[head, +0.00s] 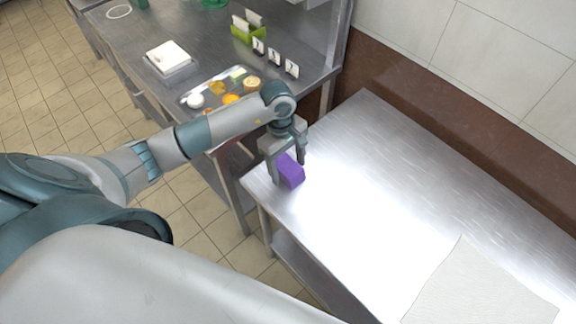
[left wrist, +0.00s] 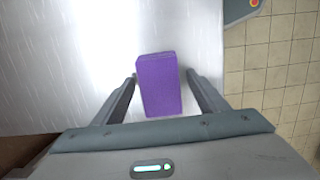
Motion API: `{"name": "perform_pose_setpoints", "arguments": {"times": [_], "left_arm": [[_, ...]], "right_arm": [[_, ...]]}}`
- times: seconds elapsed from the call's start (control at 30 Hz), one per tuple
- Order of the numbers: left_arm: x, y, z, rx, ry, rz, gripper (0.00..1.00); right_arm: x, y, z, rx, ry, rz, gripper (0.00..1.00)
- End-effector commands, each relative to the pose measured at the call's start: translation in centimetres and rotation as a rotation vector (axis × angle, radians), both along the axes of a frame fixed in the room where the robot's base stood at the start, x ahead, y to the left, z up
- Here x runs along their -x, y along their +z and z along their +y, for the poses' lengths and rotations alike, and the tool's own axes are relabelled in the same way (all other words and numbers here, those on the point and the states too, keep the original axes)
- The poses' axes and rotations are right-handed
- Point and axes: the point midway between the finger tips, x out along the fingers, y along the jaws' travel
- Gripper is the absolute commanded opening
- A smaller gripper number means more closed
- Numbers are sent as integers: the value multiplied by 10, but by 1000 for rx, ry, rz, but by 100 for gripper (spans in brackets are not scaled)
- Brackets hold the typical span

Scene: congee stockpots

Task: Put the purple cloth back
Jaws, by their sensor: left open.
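The purple cloth (head: 291,171) is a small folded block on the near-left corner of the steel table (head: 375,200). My left gripper (head: 289,172) is above it, pointing down, with its fingers open on either side of the cloth. In the left wrist view the cloth (left wrist: 159,84) lies between the two open fingertips (left wrist: 161,78), with a gap showing on both sides. I cannot tell whether a finger touches it. My right gripper is not in view.
A pale cloth or mat (head: 482,290) lies at the front right of the table. The middle of the table is clear. A second steel counter (head: 215,50) at the back left holds a tray of food (head: 222,90), number cards (head: 274,57) and a white stack (head: 168,56). A brown-and-white wall runs behind.

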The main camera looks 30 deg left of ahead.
Motion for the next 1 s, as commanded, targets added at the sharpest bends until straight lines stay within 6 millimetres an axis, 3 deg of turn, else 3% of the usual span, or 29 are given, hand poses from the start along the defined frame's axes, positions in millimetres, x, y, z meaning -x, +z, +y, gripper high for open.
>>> {"name": "perform_pose_setpoints", "arguments": {"times": [0.17,0.6,0.8,1.0], "left_arm": [[-3,20,4,-1,-2,-8,67],[-7,95,15,-2,-1,-7,67],[-7,112,17,-1,-1,-4,67],[-7,116,17,-1,0,-3,67]], "right_arm": [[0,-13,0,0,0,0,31],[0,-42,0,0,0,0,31],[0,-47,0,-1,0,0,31],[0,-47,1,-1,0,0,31]]}}
